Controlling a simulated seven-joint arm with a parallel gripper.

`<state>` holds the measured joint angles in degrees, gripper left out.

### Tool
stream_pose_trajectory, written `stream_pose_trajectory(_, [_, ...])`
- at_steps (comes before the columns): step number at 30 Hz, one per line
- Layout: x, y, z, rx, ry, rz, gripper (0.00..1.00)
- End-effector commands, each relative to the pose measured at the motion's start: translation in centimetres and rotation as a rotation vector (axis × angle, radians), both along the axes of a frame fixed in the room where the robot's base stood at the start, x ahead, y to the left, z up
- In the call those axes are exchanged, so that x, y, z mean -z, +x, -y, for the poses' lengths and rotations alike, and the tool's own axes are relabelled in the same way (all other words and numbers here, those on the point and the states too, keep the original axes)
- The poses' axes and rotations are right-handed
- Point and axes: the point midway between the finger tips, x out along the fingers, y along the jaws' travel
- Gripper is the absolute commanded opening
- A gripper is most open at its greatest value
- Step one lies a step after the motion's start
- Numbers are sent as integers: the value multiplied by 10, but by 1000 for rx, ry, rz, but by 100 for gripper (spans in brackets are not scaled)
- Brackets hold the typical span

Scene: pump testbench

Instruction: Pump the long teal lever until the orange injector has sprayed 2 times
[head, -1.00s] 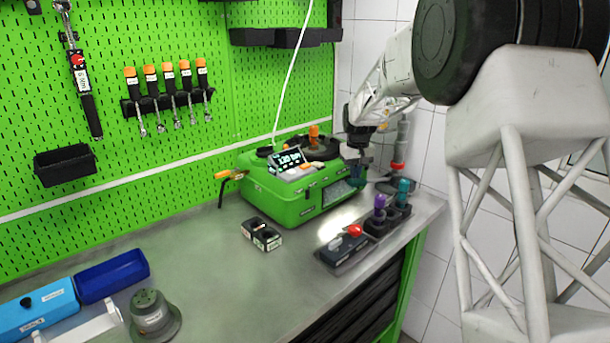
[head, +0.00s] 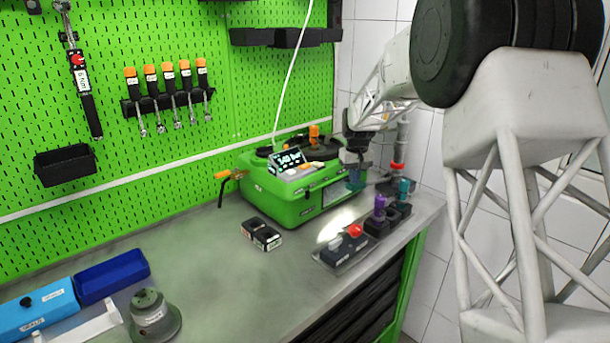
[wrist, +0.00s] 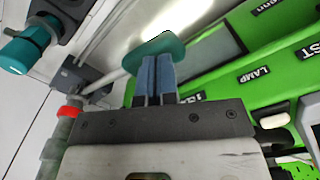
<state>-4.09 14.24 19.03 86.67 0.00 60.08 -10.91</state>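The long teal lever's grip (head: 356,182) is at the right end of the green pump bench (head: 300,205); in the wrist view the teal grip (wrist: 152,48) lies just beyond my fingertips. My gripper (head: 355,170) is above it, pointing down. In the wrist view its two blue fingers (wrist: 155,72) are side by side with only a thin gap, and their tips overlap the grip, seemingly touching it. No part of the grip shows between them. The orange injector (head: 314,132) stands upright on top of the bench. No spray is visible. The lever's shaft is mostly hidden.
A small display (head: 286,158) on the bench shows a bar reading. Purple (head: 380,203) and teal (head: 403,188) injectors stand in a dark holder at right. A box with a red button (head: 355,230) and a black block (head: 262,235) lie in front. The table's middle is clear.

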Motion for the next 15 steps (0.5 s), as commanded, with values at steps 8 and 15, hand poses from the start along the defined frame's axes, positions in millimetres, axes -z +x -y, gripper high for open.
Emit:
stream_pose_trajectory(8, [12,-1,-1,0,0,-1,0])
stream_pose_trajectory(15, [21,-2,-2,0,0,-1,0])
